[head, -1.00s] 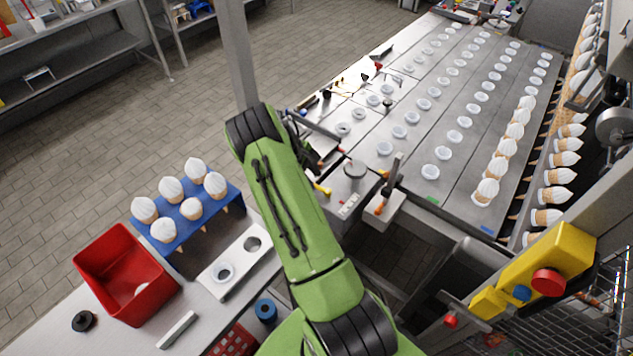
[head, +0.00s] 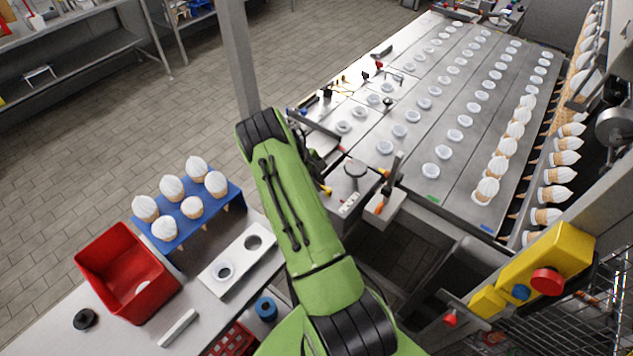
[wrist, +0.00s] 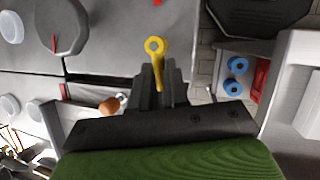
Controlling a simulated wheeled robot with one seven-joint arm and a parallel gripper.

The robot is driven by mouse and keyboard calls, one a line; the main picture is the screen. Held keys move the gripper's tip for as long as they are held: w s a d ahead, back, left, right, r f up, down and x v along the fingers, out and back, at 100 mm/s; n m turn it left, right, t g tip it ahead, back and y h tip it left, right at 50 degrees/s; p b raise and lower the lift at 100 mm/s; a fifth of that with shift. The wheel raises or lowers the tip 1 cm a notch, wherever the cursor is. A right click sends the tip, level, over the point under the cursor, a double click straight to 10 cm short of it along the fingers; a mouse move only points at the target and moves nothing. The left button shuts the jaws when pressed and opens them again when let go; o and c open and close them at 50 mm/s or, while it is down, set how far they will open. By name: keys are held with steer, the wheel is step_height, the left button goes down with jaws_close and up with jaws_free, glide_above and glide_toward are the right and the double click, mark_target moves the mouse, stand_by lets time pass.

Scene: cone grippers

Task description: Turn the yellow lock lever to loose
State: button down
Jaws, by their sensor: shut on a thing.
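The yellow lock lever (wrist: 156,58) shows in the wrist view, with a ring at its far end. My gripper (wrist: 159,78) is shut on the lever's near part, and the dark fingers hide that part. In the head view a small yellow piece of the lever (head: 327,190) shows beside my green arm, at the left edge of a grey metal box. My arm hides most of the gripper there. A red mark (wrist: 157,2) lies on the grey surface beyond the ring. I cannot read the lever's setting.
A grey round knob (head: 355,168) and an orange-handled part (head: 380,205) stand close to the right. The long plate with white cups (head: 440,120) lies beyond. A blue cone rack (head: 188,232) and a red bin (head: 122,270) are at lower left.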

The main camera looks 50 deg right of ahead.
steer(key=shift+w+d+f+m+b, duration=0.15)
steer(key=shift+d+f+m+b, duration=0.1)
steer(key=shift+m+b, duration=0.4)
steer(key=shift+a+r, duration=0.1)
steer(key=shift+r, duration=0.15)
steer(key=c, duration=1.1)
jaws_free()
steer(key=v, duration=1.5)
steer(key=shift+w+r, duration=0.3)
steer(key=shift+r, duration=0.05)
